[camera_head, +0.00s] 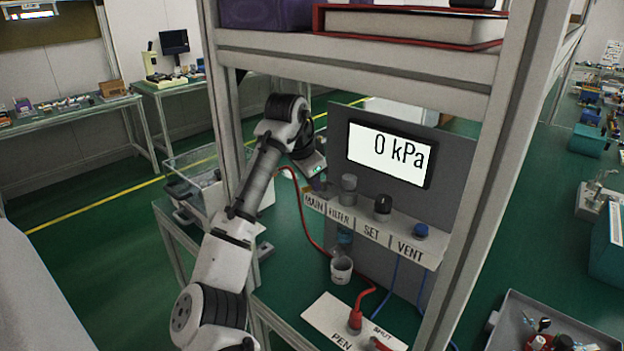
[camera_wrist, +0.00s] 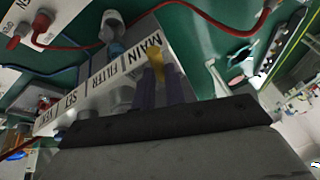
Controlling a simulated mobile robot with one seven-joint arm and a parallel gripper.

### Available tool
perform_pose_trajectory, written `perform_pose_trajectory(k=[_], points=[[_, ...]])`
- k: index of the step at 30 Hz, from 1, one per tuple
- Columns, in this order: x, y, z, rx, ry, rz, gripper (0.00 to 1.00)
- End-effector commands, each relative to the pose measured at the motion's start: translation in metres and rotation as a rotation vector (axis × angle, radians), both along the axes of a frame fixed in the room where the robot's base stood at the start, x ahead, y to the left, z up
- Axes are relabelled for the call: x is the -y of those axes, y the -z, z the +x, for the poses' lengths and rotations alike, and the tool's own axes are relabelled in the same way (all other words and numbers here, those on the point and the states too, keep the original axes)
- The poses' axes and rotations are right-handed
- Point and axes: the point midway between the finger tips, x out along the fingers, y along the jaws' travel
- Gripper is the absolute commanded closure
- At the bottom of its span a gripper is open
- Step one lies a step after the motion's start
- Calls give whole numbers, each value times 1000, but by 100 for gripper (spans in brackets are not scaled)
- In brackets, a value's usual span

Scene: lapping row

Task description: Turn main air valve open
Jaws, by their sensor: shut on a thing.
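The main air valve shows as a yellow handle (camera_wrist: 155,58) beside the MAIN label (camera_wrist: 151,42) in the wrist view. My gripper (camera_wrist: 161,78) has its two dark fingers closed on this handle. In the head view my gripper (camera_head: 318,184) reaches the left end of the labelled strip, by the MAIN label (camera_head: 314,203), and hides the valve there.
The filter (camera_head: 348,188), set knob (camera_head: 383,207) and blue vent knob (camera_head: 421,231) stand in a row right of my gripper. A white cup (camera_head: 341,269), a red hose (camera_head: 308,220) and a PEN/SHUT plate (camera_head: 335,325) are below. A shelf post (camera_head: 222,110) stands close to my arm.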

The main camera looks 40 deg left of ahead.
Motion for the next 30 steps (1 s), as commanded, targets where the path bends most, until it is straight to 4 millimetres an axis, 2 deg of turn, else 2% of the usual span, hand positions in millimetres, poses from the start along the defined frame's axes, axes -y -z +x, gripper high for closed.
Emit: perform_pose_trajectory(k=[17,30], points=[[-2,-1,1,-1,53,-2,100],[-11,-3,5,-1,320,-4,100]])
